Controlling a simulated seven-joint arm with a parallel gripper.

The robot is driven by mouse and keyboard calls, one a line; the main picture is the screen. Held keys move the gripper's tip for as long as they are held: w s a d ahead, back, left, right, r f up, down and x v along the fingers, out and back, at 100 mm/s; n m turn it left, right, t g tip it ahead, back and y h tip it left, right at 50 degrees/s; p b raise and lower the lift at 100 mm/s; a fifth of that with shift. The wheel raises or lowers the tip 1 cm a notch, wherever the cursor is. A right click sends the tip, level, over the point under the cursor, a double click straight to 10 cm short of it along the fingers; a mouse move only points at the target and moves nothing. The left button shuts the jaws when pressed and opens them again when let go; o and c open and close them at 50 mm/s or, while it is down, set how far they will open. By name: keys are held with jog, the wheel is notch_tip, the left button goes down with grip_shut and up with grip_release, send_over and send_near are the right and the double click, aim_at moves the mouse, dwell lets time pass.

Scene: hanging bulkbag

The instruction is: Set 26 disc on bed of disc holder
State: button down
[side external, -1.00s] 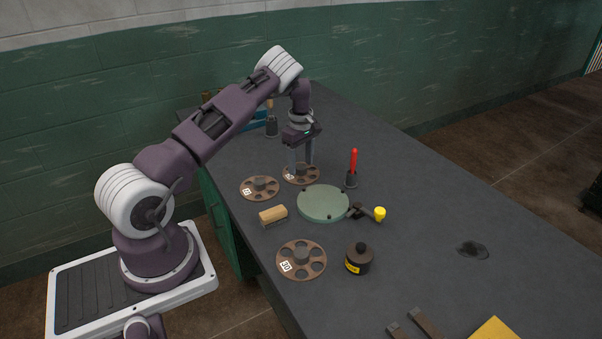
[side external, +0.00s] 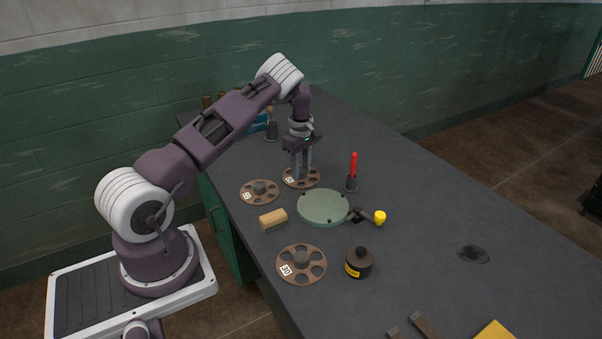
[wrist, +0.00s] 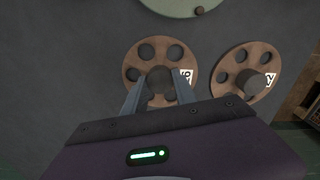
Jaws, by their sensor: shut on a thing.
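The disc holder is a round green plate (side external: 323,207) on the bench, with small dark studs and a yellow-knobbed clamp (side external: 379,216) at its right. It shows partly at the top of the wrist view (wrist: 180,4). My gripper (side external: 300,176) is shut on the grey centre hub of a brown disc with round holes (side external: 313,182), behind the holder. In the wrist view the fingers (wrist: 158,97) flank the hub of this disc (wrist: 133,73); its white label is hard to read. The disc looks flat, at or near bench level.
A similar brown disc (side external: 249,188) lies left of the held one. Another, labelled 30 (side external: 317,265), lies in front. A wooden-handled brush or block (side external: 273,219), a dark bottle (side external: 359,264) and a red-handled tool in a stand (side external: 352,172) surround the holder. The bench's right side is mostly clear.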

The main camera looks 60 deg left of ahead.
aim_at(302, 170)
notch_tip(302, 170, up, 9)
jog(key=shift+d+r, duration=0.1)
jog(key=shift+d, duration=0.05)
jog(key=s+d, duration=0.2)
jog(key=d, duration=1.3)
jog(key=shift+d+f, duration=0.1)
jog(key=shift+f, duration=3.7)
jog(key=c, duration=0.9)
grip_release()
jog(key=shift+r, duration=0.1)
